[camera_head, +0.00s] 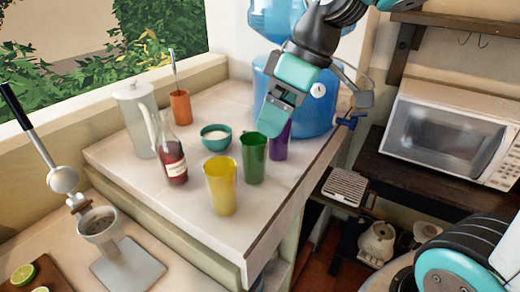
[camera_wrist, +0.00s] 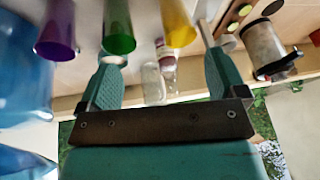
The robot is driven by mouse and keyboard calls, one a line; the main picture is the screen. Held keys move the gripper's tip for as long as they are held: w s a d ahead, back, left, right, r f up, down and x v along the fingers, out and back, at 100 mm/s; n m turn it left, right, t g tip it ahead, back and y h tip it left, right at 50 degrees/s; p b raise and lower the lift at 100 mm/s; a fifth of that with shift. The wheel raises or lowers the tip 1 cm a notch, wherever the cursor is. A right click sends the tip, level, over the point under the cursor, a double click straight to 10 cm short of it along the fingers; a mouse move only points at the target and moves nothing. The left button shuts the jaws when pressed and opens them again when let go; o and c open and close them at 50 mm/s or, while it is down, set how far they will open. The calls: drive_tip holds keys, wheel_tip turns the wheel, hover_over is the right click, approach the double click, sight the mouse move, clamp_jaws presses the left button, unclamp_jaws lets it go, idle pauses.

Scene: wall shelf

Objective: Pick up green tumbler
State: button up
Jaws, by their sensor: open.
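The green tumbler (camera_head: 254,160) stands upright on the pale counter, between the yellow tumbler (camera_head: 221,187) and the purple tumbler (camera_head: 281,143). My gripper (camera_head: 274,116) is above and behind the green tumbler, close to the purple one, whose upper part it hides. In the wrist view, which is upside down, my gripper (camera_wrist: 160,48) has its two teal fingers spread wide with nothing between them. There the green tumbler (camera_wrist: 118,28) shows at the top, beyond the left finger's tip, apart from it.
A blue water dispenser (camera_head: 318,110) stands close behind my gripper. A teal bowl (camera_head: 216,140), a red-filled bottle (camera_head: 172,160), a white pitcher (camera_head: 134,115) and an orange cup (camera_head: 180,107) stand farther left. The counter's right edge runs near the tumblers. A microwave (camera_head: 450,130) is at right.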

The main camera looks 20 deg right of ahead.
drive_tip(key=n+p, duration=0.1)
approach(253, 144)
drive_tip(key=shift+s+a+f+t+h+p, duration=0.15)
drive_tip(key=shift+s+a+f+t+p, duration=0.05)
drive_tip(key=shift+s+a+f+p, duration=0.35)
drive_tip(key=shift+s+a+f+t+h+p, duration=0.2)
drive_tip(key=shift+s+a+f+p, duration=0.15)
drive_tip(key=shift+s+f+p, duration=0.25)
drive_tip(key=p+x, duration=0.1)
drive_tip(key=x, duration=0.1)
drive_tip(key=a+x, duration=0.1)
drive_tip(key=x, duration=0.1)
drive_tip(key=shift+f+p, duration=0.2)
drive_tip(key=shift+p, duration=0.2)
drive_tip(key=shift+w+a+f, duration=0.2)
drive_tip(key=shift+f, duration=0.35)
drive_tip(key=c, duration=1.3)
drive_tip(key=shift+c, duration=0.2)
wheel_tip(253, 144, up, 20)
drive_tip(key=b, duration=0.2)
drive_tip(key=shift+b, duration=0.4)
